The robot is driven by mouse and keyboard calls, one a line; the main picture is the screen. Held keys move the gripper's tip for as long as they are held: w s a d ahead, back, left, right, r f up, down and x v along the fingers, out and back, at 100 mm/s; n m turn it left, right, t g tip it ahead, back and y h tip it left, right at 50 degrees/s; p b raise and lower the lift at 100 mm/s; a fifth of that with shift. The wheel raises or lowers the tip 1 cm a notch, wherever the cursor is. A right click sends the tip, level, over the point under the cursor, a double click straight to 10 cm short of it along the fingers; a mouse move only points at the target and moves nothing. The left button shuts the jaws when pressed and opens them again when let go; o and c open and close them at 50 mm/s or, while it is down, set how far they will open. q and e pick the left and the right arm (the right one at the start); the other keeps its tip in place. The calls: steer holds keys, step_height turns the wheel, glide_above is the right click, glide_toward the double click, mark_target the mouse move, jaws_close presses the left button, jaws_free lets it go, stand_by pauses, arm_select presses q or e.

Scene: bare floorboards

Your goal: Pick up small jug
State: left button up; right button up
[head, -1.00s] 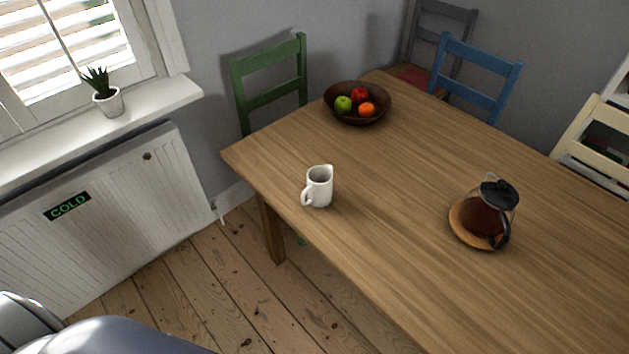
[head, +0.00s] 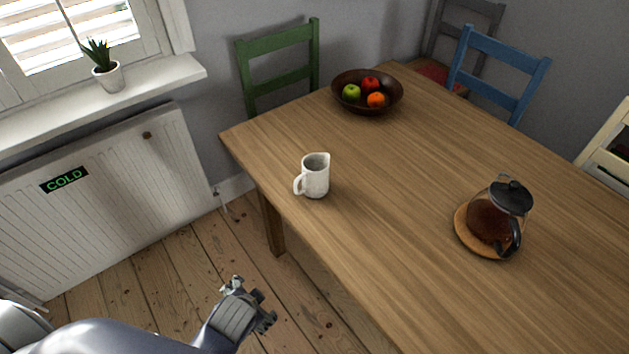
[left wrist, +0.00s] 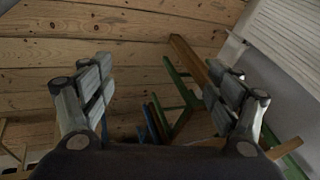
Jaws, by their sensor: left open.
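The small jug (head: 315,177) is white and stands upright on the wooden table (head: 390,215), near its left edge. Its handle points left and its spout points right. My left gripper (head: 256,292) is over the floor, off the table's near left edge, below and to the left of the jug in the head view. It is open and empty. In the left wrist view the two fingers of the left gripper (left wrist: 165,95) stand wide apart, with floorboards and chair legs beyond them. The jug is not in the left wrist view. My right gripper is not in view.
A glass coffee pot (head: 497,215) stands on a round wooden mat (head: 466,238) at the right. A dark fruit bowl (head: 345,100) sits at the back. Green (head: 280,79) and blue (head: 510,63) chairs stand at the table. The tabletop around the jug is clear.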

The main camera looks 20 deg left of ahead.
arm_select(q)
steer(key=w+a+r+m+t+y, duration=0.3)
steer(key=w+r+m+t, duration=0.1)
steer(key=w+r+m, duration=0.35)
steer(key=m+t+h, duration=0.4)
steer(key=m+t, duration=0.5)
steer(key=m, duration=1.3)
glide_toward(312, 183)
steer(key=shift+w+f+b, duration=0.45)
steer(key=shift+w+f, duration=0.05)
steer(key=shift+w, duration=0.1)
steer(key=shift+w+d+m, duration=0.2)
steer(key=shift+w+m, duration=0.05)
steer(key=w, duration=0.4)
steer(key=shift+w+a+p, duration=0.1)
steer(key=shift+w+p, duration=0.2)
steer(key=shift+w, duration=0.1)
steer(key=shift+w+a+r, duration=0.1)
steer(key=shift+w+r, duration=0.1)
steer(key=shift+w, duration=0.35)
steer(key=w, duration=0.1)
steer(key=w+p, duration=0.1)
steer(key=w, duration=0.1)
steer(key=shift+w+a+r, duration=0.15)
steer(key=shift+w+a, duration=0.1)
steer(key=shift+w, duration=0.5)
